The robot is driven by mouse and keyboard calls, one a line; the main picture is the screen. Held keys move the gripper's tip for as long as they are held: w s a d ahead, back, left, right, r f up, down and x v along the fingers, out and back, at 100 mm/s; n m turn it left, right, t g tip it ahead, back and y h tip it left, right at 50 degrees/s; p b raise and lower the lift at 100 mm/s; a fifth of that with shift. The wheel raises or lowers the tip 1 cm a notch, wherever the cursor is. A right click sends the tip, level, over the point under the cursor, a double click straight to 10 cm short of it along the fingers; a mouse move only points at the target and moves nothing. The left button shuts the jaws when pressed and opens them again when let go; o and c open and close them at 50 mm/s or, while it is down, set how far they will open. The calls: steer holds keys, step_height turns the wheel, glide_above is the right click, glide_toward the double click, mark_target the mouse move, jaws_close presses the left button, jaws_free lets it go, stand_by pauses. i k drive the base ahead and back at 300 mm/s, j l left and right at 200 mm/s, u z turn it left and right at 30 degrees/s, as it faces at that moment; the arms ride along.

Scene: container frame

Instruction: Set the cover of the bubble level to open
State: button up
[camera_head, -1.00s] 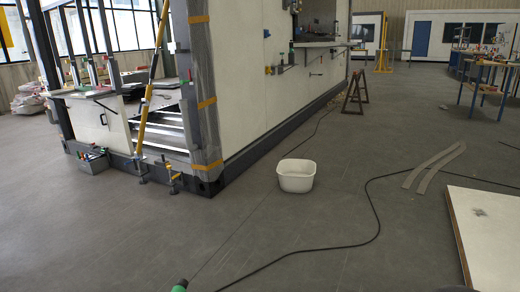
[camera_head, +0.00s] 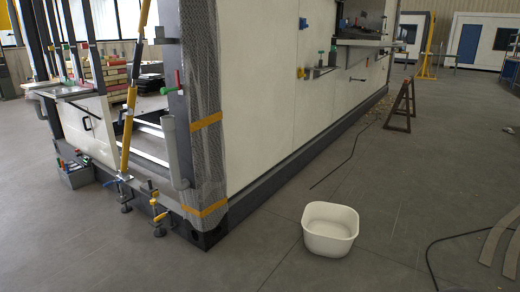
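I cannot make out a bubble level or its cover in this view. Small items sit on a wall shelf (camera_head: 318,71) on the container frame's long white side (camera_head: 262,100), among them a green-topped one, but they are too small to name. A second, higher ledge (camera_head: 362,42) farther along also bears small items. My gripper is not in view.
A white tub (camera_head: 330,230) stands on the floor right of the frame's near corner. A yellow prop (camera_head: 133,95), clamps (camera_head: 160,215) and a grey toolbox (camera_head: 75,173) are at the frame's left end. A brown trestle (camera_head: 401,106) stands behind. Cables cross the floor; the centre-right floor is mostly clear.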

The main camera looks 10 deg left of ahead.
mark_target(147, 188)
steer(key=i+j+u, duration=0.15)
steer(key=i+u, duration=1.05)
steer(key=i+l+u, duration=0.25)
steer(key=u, duration=0.15)
steer(key=i+j+u, duration=0.15)
steer(key=i, duration=0.8)
steer(key=i+j+u, duration=0.1)
steer(key=i, duration=0.8)
steer(key=i+z, duration=0.25)
steer(key=i+j+z, duration=0.2)
steer(key=i, duration=0.25)
